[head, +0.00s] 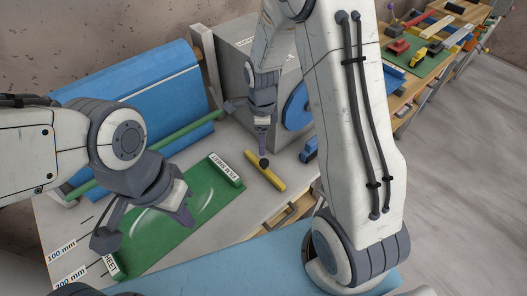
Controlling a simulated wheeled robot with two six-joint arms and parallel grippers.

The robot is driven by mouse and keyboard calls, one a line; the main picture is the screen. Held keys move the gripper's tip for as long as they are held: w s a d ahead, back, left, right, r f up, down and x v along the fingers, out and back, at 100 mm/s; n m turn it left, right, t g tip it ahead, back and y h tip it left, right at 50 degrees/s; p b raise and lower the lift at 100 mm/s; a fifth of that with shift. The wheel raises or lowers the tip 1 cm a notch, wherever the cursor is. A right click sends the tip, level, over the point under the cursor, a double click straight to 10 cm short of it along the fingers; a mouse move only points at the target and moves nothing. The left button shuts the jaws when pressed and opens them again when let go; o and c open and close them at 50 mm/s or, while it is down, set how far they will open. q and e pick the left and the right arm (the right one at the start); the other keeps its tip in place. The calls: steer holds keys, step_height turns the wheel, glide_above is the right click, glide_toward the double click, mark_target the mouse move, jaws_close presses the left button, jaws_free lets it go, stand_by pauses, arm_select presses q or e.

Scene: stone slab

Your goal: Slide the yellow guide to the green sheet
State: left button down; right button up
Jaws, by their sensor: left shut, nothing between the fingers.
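The green sheet (165,230) lies flat on the grey slab, with a white "FILM SHEET" label block (226,170) at its far right end. The yellow guide (265,173), a short bar with a dark round knob, lies on the slab to the right of the sheet, with a gap of bare slab between them. My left gripper (184,214) is shut and empty over the sheet, hiding part of it. My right gripper (262,148) points down just above the guide's knob. I cannot tell whether it touches the knob or whether its fingers are closed.
A blue roll (130,85) and a green rod (200,120) lie behind the sheet. A grey box with a blue disc (297,105) stands behind the guide. A small blue object (309,150) sits right of the guide. Printed millimetre marks (62,250) are at the left.

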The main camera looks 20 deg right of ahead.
mark_target(264, 162)
steer(key=shift+m, duration=0.5)
steer(key=f, duration=0.3)
steer(key=f+p, duration=0.1)
steer(key=f, duration=0.3)
steer(key=f+p, duration=0.1)
steer(key=f, duration=0.3)
steer(key=shift+w+d, duration=0.15)
steer(key=shift+d, duration=0.25)
jaws_close()
stand_by(0.4)
